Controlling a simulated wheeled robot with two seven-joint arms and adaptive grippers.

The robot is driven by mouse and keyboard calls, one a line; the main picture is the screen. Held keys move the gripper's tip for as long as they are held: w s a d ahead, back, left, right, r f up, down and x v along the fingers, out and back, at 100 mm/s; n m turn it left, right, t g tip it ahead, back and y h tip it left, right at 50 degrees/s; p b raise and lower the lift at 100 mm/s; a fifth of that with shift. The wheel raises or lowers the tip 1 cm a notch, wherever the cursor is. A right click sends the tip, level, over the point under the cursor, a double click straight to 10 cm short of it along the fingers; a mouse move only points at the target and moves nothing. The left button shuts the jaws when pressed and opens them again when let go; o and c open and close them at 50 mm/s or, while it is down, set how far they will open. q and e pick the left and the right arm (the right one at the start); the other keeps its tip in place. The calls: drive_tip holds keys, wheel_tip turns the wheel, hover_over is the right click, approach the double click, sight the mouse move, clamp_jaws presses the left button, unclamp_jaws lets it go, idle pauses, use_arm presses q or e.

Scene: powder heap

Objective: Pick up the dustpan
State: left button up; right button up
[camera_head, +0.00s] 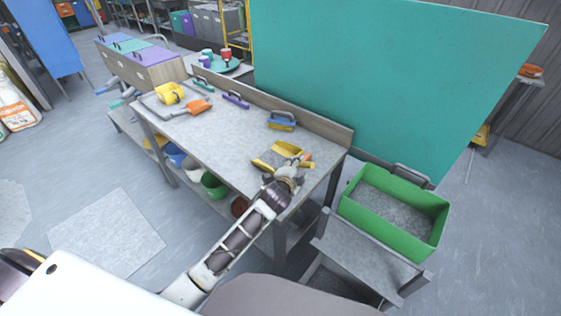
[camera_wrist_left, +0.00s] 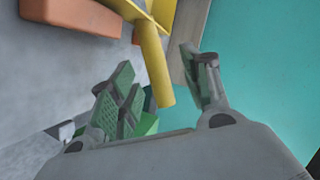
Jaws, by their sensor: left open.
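The yellow dustpan (camera_head: 288,149) lies near the right end of the grey worktable (camera_head: 215,134). In the left wrist view its yellow handle (camera_wrist_left: 153,62) points down toward my gripper. My left gripper (camera_head: 293,177) is at the table's near right part, close against the dustpan. In the left wrist view the left gripper (camera_wrist_left: 158,78) is open, with the handle's end showing in the gap between its green-padded fingers. I cannot tell whether a finger touches it. My gripper hides part of the dustpan in the head view. My right gripper is not in view.
A blue and yellow brush (camera_head: 282,121) lies behind the dustpan by the back board. An orange scoop (camera_head: 196,107) and a yellow item (camera_head: 169,93) are at the far left. A green bin (camera_head: 397,243) of grey powder stands to the right. The table's middle is clear.

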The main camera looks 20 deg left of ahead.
sight(300, 166)
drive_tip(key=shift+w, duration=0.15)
use_arm(q)
drive_tip(key=shift+w+f, duration=0.45)
drive_tip(key=shift+w, duration=0.15)
drive_tip(key=shift+w+d+f, duration=0.1)
drive_tip(key=shift+w+f, duration=0.25)
drive_tip(key=shift+w, duration=0.25)
drive_tip(key=shift+x, duration=0.9)
drive_tip(key=shift+w+f, duration=0.15)
drive_tip(key=shift+w, duration=0.1)
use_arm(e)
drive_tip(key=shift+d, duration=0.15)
